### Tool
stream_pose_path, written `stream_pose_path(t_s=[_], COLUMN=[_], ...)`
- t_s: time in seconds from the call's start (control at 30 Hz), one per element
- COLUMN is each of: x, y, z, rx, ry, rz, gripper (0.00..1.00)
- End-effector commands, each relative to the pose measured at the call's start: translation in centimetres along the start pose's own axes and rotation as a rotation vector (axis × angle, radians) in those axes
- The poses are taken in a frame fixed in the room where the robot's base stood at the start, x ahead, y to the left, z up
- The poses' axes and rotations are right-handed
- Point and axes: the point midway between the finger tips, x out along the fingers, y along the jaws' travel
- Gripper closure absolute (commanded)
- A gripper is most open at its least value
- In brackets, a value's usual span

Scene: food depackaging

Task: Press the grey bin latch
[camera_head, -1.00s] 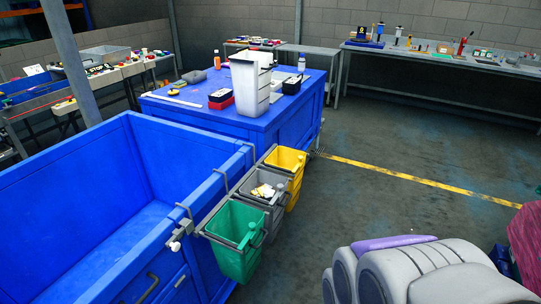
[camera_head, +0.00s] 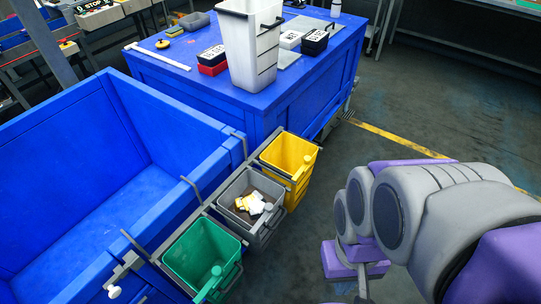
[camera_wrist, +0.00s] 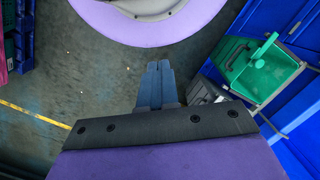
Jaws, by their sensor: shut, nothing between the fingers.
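The grey bin (camera_head: 230,188) hangs in the middle of a row of three bins on the outside of a blue container, with crumpled white and yellow scraps inside. A pale rounded knob (camera_head: 268,208), which may be its latch, shows at its right front edge. In the wrist view, part of the grey bin (camera_wrist: 205,91) shows to the right of my gripper (camera_wrist: 159,64), partly hidden by the gripper's body. The gripper's fingers are together and empty, pointing past the bin over the floor, apart from it in the picture. In the head view my arm is at the right; the fingers are not visible.
The green bin (camera_head: 203,253) hangs in front of the grey one and the yellow bin (camera_head: 290,150) behind it. The blue container (camera_head: 150,130) stands left. A blue table (camera_head: 290,95) holds a tall white bin (camera_head: 252,50).

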Motion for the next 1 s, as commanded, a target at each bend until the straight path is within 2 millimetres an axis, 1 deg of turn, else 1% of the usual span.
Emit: stream_pose_path(t_s=[0.43, 0.57, 0.67, 0.77, 0.8, 0.87, 0.9, 0.97, 1.0], x=[-0.1, -0.8, -2.2, -3.8, -4.4, -5.1, -5.6, -6.0, -6.4], y=[0.0, 0.5, 0.9, 1.0, 1.1, 1.2, 1.1, 1.0, 0.9], z=[-0.1, -1.2, -3.4, -6.5, -7.9, -10.0, -11.4, -13.5, -15.0], rx=[0.000, 0.005, 0.010, 0.009, 0.006, -0.003, -0.010, -0.026, -0.037], ry=[0.000, -0.003, 0.001, 0.000, 0.001, 0.000, 0.002, -0.001, 0.002], rz=[0.000, 0.004, 0.017, 0.040, 0.053, 0.069, 0.082, 0.100, 0.112], gripper=[1.00, 1.00, 1.00, 1.00, 1.00, 1.00, 1.00, 1.00, 1.00])
